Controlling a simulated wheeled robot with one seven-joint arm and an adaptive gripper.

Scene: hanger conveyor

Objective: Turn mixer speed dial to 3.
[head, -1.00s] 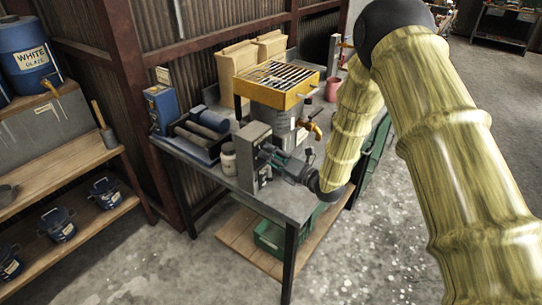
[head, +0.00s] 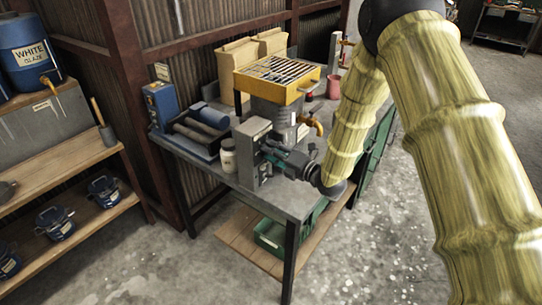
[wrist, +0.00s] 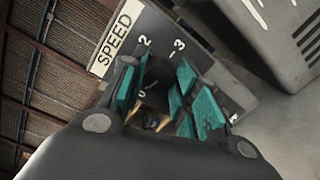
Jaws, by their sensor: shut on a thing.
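The mixer's speed control box (head: 254,152) is a grey upright box at the front of the metal bench. In the wrist view its plate (wrist: 155,32) is lettered SPEED, with marks 2 and 3 along the top. The dark speed dial (wrist: 156,78) is between my teal finger pads and partly hidden by them. My gripper (head: 270,154), also in the wrist view (wrist: 157,88), is shut on the dial and faces the box's front. I cannot tell which number the dial points to.
A yellow slotted tray (head: 275,80) tops a grey drum with a brass tap (head: 316,124) behind the box. Floor in front is clear.

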